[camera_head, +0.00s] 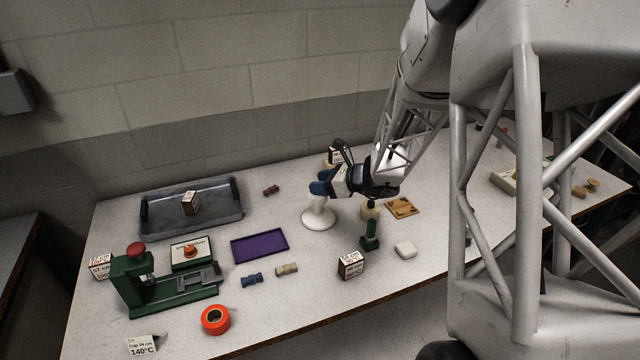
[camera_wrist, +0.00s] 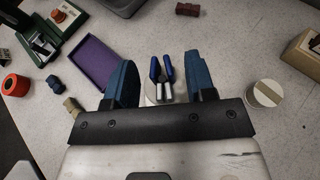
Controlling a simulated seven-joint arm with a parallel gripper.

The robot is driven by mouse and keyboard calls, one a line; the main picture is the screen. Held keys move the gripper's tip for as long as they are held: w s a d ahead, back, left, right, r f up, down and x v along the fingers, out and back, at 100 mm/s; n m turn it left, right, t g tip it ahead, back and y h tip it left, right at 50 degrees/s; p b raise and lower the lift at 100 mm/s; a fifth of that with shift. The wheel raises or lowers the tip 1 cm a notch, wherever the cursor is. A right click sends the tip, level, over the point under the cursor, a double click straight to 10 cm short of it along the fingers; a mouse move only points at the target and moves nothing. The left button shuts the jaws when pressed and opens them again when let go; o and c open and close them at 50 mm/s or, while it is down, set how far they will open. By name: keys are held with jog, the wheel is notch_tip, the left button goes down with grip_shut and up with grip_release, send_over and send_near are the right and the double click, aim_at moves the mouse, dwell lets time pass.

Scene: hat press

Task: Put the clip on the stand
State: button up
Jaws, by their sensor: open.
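The white stand (camera_head: 318,218) has a round base on the table, right of the purple tray. My gripper (camera_head: 326,186) is at the stand's top and hides part of it. In the wrist view, my two blue fingers are spread apart. Between them is the clip (camera_wrist: 161,75), with two blue handles and silver lower parts, with a gap to each finger. A bit of the white stand (camera_wrist: 150,88) shows behind the clip. The clip appears to be at the stand's top, but I cannot tell exactly how it rests. I cannot make out the clip in the head view.
The purple tray (camera_head: 259,247) and green press (camera_head: 150,283) are to the left. A grey tray (camera_head: 170,218) lies at the back left. Small blocks (camera_head: 287,269) lie in front.

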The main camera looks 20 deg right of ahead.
jog(key=v, duration=1.1)
jog(key=shift+s, duration=0.2)
jog(key=shift+r, duration=0.15)
dwell(0.4)
jog(key=s+a+r+n+g+h, duration=0.1)
jog(key=s+a+r+n+g, duration=0.25)
jog(key=s+a+n, duration=0.4)
jog(key=s+a+r+n+g+h, duration=0.1)
jog(key=s+a+r+n+g, duration=0.25)
jog(key=s+a+n, duration=0.4)
jog(key=s+a+r+n+h, duration=0.2)
jog(key=s+n+h, duration=0.2)
jog(key=s+n, duration=0.2)
jog(key=s+a+r+n+h, duration=0.2)
jog(key=s+n+h, duration=0.1)
jog(key=s+n, duration=0.2)
jog(key=s, duration=0.2)
jog(key=shift+s+n+h, duration=0.4)
